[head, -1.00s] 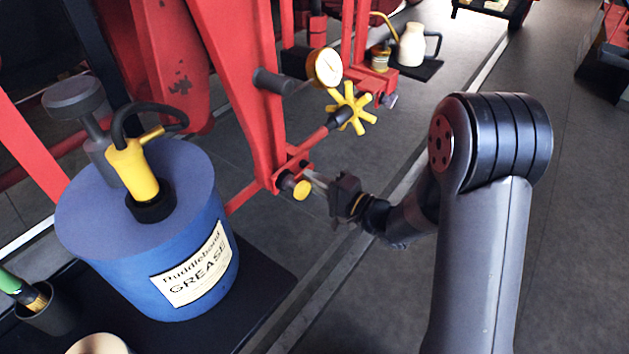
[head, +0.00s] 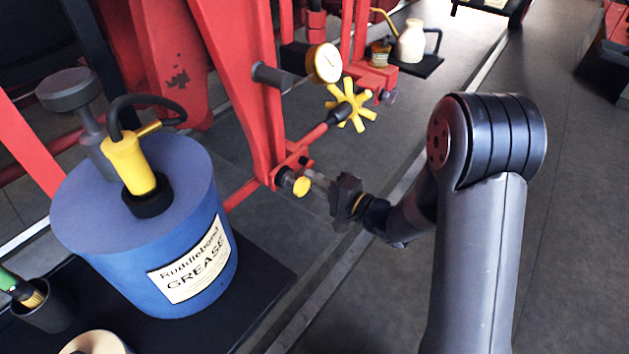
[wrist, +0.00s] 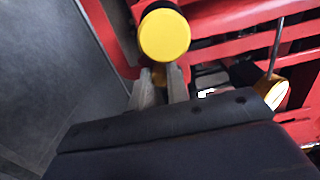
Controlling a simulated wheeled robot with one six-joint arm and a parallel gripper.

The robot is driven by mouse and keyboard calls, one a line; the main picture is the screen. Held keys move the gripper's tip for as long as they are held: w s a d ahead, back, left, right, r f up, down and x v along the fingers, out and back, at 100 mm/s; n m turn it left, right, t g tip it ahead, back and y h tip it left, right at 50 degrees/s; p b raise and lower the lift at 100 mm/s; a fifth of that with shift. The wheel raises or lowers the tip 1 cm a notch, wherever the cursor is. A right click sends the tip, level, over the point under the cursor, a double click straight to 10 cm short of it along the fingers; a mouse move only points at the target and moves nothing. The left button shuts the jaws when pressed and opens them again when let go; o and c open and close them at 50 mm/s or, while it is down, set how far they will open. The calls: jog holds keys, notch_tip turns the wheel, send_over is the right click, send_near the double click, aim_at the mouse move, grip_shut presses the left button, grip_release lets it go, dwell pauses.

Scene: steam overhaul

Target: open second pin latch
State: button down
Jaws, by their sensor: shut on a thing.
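A yellow round knob on a dark stub (head: 301,187) sits at the lower end of the red frame in the head view. It shows as a large yellow disc (wrist: 164,35) in the wrist view. My gripper (head: 312,174) reaches in from the right, just beside this knob. In the wrist view its two pale fingers (wrist: 161,85) are nearly together on a small yellowish piece (wrist: 158,75), which looks like the second pin latch. The fingers and the yellow disc hide most of that piece, so how far it is turned or pulled cannot be told.
A red frame (head: 245,80) with a gauge (head: 325,63) and a yellow star handwheel (head: 351,104) stands above and behind my gripper. A blue grease drum (head: 150,235) stands on a black mat at left.

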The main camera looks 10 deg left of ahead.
jog(key=shift+w+d+f, duration=0.1)
jog(key=shift+f, duration=0.15)
jog(key=shift+w+d+f, duration=0.15)
jog(key=shift+w+f, duration=0.15)
jog(key=shift+w, duration=0.15)
dwell(0.4)
jog(key=shift+w+d+f, duration=0.2)
jog(key=shift+w, duration=0.2)
jog(key=shift+w+d, duration=0.1)
jog(key=shift+w, duration=0.15)
